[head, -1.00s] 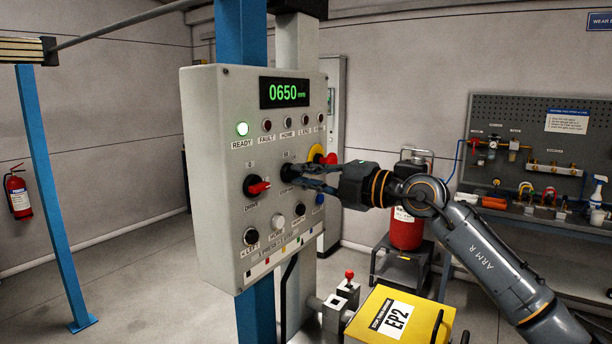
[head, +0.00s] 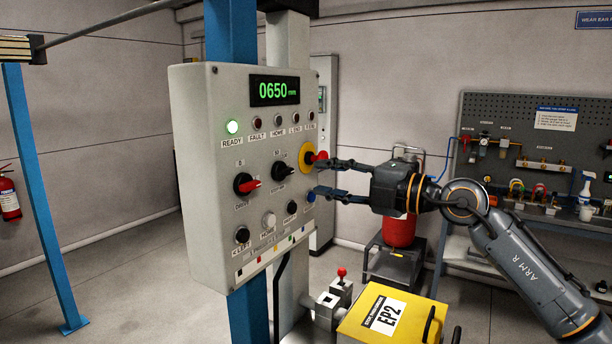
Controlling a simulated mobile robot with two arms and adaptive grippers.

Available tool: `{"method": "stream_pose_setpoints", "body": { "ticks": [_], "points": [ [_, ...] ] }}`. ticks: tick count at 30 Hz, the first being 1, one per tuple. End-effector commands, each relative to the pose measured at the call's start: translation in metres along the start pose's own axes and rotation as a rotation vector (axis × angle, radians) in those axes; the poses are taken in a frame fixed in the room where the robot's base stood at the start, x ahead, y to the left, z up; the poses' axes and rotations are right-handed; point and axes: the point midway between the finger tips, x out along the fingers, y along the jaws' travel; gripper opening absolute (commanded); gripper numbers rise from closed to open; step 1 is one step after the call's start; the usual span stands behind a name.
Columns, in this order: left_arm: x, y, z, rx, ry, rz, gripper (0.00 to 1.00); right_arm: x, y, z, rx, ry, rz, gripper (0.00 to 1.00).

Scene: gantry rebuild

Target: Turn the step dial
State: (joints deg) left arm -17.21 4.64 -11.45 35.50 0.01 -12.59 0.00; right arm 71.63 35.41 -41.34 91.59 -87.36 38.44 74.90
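The control panel (head: 205,130) is a pale box on a blue post, with a green display (head: 274,90) reading 0650 mm. The step dial (head: 283,170) is a black knob in the panel's middle row, left of the red emergency button. My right gripper (head: 318,176) is open and empty, its two dark fingers spread one above the other. Its fingertips are at the panel's right edge, to the right of the dial and apart from it. The upper finger overlaps the red button in the view. My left gripper is not in view.
A red-handled drive knob (head: 246,184) sits left of the dial. The red emergency button (head: 318,157) on yellow is close to my upper finger. Several push buttons line the panel's lower row. A yellow EP2 box (head: 372,329) stands below my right arm.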

Motion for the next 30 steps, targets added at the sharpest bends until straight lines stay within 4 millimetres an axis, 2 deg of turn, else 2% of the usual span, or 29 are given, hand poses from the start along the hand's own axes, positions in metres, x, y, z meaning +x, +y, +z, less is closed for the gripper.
{"method": "stream_pose_setpoints", "body": {
  "ticks": [3, 6, 11, 23, 26, 30],
  "points": [
    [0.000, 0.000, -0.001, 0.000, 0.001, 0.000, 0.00, -0.024, -0.001, 0.001, 0.000, -0.003, 0.000, 0.34],
    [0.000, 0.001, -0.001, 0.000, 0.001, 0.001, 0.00, -0.038, -0.001, 0.001, 0.001, -0.002, 0.000, 0.34],
    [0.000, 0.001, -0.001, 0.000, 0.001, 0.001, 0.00, -0.051, -0.001, 0.001, 0.001, -0.001, 0.000, 0.34],
    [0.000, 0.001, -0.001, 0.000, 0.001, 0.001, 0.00, -0.050, -0.002, -0.003, 0.008, 0.010, 0.014, 0.34],
    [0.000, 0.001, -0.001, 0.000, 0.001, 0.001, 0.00, -0.043, -0.008, -0.016, 0.044, 0.047, 0.085, 0.34],
    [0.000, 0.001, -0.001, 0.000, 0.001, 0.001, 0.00, -0.038, -0.018, -0.041, 0.176, 0.093, 0.303, 0.34]
  ]
}}
